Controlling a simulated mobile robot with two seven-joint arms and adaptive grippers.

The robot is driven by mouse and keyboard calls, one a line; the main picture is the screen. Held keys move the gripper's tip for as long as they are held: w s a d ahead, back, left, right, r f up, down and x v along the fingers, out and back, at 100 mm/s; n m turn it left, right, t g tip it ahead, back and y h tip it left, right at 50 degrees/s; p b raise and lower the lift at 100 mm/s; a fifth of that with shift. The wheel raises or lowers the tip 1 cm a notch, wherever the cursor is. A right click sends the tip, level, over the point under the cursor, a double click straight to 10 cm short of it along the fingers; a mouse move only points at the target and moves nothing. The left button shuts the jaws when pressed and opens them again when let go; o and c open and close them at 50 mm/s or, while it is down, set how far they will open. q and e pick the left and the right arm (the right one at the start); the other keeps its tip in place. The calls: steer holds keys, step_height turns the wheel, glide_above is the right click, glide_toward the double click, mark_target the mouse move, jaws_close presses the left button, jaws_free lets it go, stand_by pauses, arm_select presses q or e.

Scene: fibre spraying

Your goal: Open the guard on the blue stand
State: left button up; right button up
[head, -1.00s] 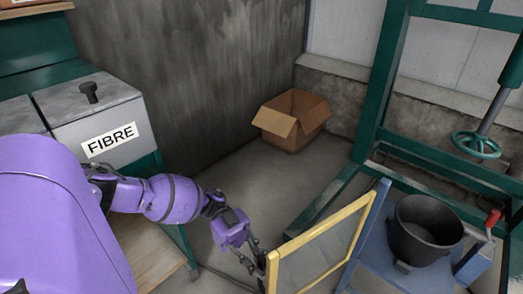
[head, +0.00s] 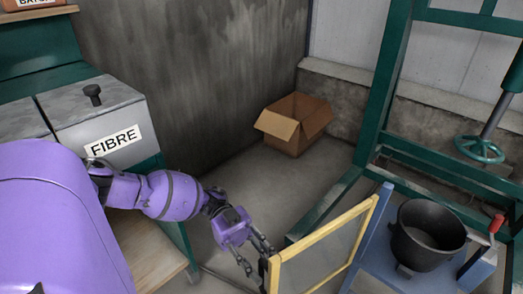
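The guard is a yellow frame (head: 325,231) with a clear grey panel. It stands at the bottom centre, with its right edge by the upright post of the blue stand (head: 381,215) and its free left edge swung out to the left, away from the bucket. A dark fitting, perhaps a handle, shows on that left edge. My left gripper (head: 258,260) is at this edge, its fingers spread apart. Whether they touch the fitting I cannot tell. A black bucket (head: 428,235) stands on the blue stand. My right gripper is out of view.
An open cardboard box (head: 290,135) lies on the floor at the back. A green frame with a handwheel (head: 480,148) stands behind the stand. A red-handled lever (head: 495,224) is right of the bucket.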

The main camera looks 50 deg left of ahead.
arm_select(q)
step_height(320, 180, up, 8)
steer(key=shift+f, duration=0.1)
stand_by(0.6)
